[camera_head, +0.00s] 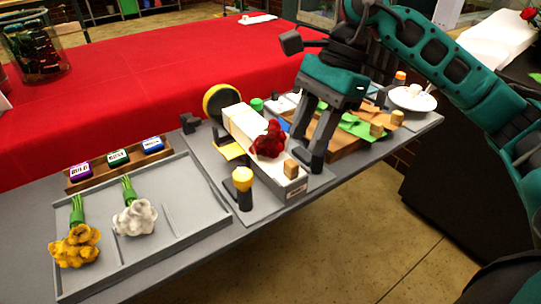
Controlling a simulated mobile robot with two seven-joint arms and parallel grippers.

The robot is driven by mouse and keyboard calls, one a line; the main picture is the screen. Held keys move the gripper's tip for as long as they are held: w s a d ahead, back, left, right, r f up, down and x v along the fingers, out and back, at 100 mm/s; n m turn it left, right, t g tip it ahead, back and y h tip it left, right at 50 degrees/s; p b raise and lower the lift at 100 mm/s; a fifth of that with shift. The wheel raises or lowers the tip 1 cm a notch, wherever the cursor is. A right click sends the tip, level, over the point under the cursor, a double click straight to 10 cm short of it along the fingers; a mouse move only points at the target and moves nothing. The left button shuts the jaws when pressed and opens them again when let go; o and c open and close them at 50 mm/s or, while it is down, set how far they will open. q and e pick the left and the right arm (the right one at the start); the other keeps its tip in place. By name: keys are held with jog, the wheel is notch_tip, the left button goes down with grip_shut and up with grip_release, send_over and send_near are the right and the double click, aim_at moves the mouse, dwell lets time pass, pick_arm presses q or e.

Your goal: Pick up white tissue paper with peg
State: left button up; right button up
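My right gripper (306,148) reaches down from the upper right with its two dark fingers apart. A white, paper-like strip (243,122) lies in a long light tray with a label on its near end (297,190). A wooden peg-like block (291,168) sits at the strip's near end, just left of the gripper's nearer fingertip. A bunch of red flowers (268,138) lies on the strip and hides part of it. I cannot tell whether a finger touches the tray. My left gripper is not in view.
Green sheets (355,124) and another wooden block (377,129) are to the right, near a white bowl (412,98). A yellow-topped post (243,185) stands left of the tray. A grey tray (190,215) holds yellow flowers (75,246) and white flowers (135,217).

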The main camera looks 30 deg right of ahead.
aim_at(292, 162)
jog(key=x, duration=0.4)
jog(key=shift+w+a+r, duration=0.1)
jog(key=shift+a+r, duration=0.1)
jog(key=shift+a, duration=0.2)
jog(key=shift+a+f, duration=0.2)
jog(key=shift+f, duration=0.35)
jog(key=shift+c, duration=0.3)
grip_shut()
